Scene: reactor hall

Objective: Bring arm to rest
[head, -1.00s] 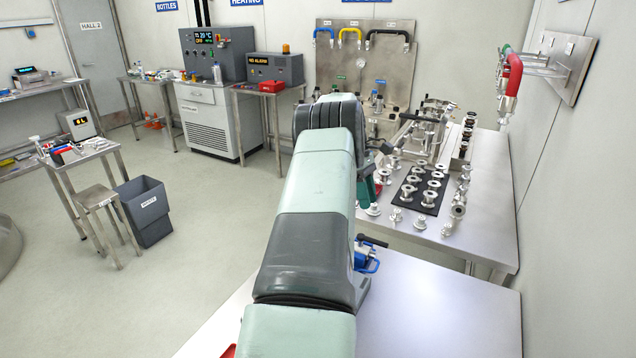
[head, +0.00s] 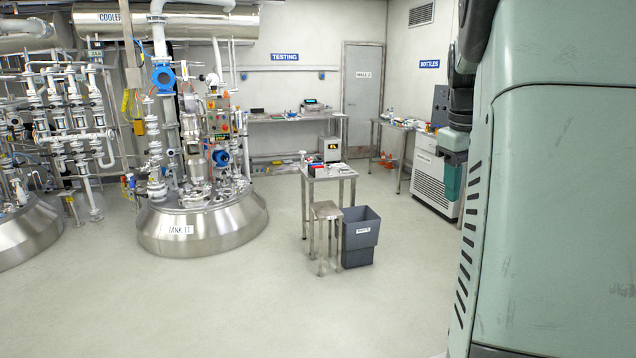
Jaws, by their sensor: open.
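My arm fills the right side of the head view, with a large pale green link close to the camera. Beside its left edge, a dark wrist part ends in a grey block with a teal piece pointing down, which looks like my gripper (head: 453,196). It is seen from the side and partly cut off by the link, so the gap between its jaws is hidden. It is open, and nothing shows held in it. It hangs in front of the white cabinet, well above the floor.
A steel side table (head: 330,172), a stool (head: 326,212) and a grey waste bin (head: 360,240) stand mid-floor. A steel tank (head: 205,232) with piping is at left. A bench (head: 282,118) lines the back wall. Open floor lies in front. My link hides the right side.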

